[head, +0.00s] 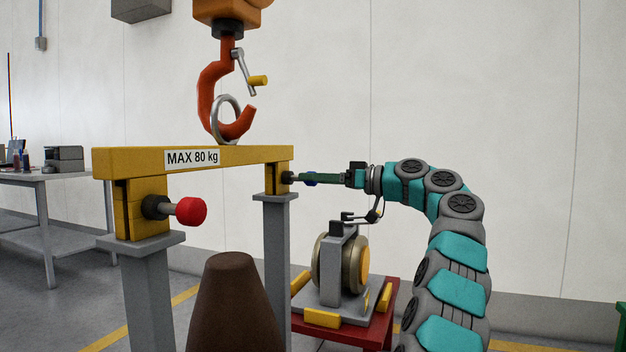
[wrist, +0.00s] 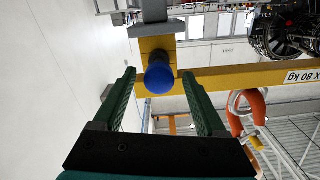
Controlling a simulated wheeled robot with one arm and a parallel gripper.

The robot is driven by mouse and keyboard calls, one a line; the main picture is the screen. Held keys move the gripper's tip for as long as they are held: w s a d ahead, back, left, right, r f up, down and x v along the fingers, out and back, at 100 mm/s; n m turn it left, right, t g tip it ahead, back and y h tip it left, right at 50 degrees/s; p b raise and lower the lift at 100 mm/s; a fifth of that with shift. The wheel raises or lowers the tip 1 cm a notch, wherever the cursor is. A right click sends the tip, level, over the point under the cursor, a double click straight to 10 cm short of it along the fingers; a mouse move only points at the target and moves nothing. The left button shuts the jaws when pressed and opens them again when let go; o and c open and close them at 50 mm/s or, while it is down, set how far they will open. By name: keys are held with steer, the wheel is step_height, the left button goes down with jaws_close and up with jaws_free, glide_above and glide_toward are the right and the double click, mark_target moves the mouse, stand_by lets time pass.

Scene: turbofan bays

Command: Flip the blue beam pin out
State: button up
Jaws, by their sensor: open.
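The blue beam pin (wrist: 159,77) sticks out of a yellow end block of the beam, its round blue knob facing my wrist camera. In the head view only a bit of blue (head: 311,184) shows behind my green fingers. My gripper (head: 303,178) is level with the pin at the beam's right end. In the wrist view my gripper (wrist: 159,74) is open, with one green finger on each side of the knob and a visible gap on both sides. Whether the knob lies fully between the fingertips is hard to tell.
The yellow beam (head: 236,155), marked MAX 80 kg, rests on two grey posts (head: 276,250). An orange hook (head: 208,95) holds its ring (head: 226,112). A red-knobbed pin (head: 190,211) is at the left end. A red stand (head: 378,325) carries a round unit (head: 327,265) below my arm.

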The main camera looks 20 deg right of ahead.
steer(key=v, duration=0.7)
steer(key=shift+p, duration=0.3)
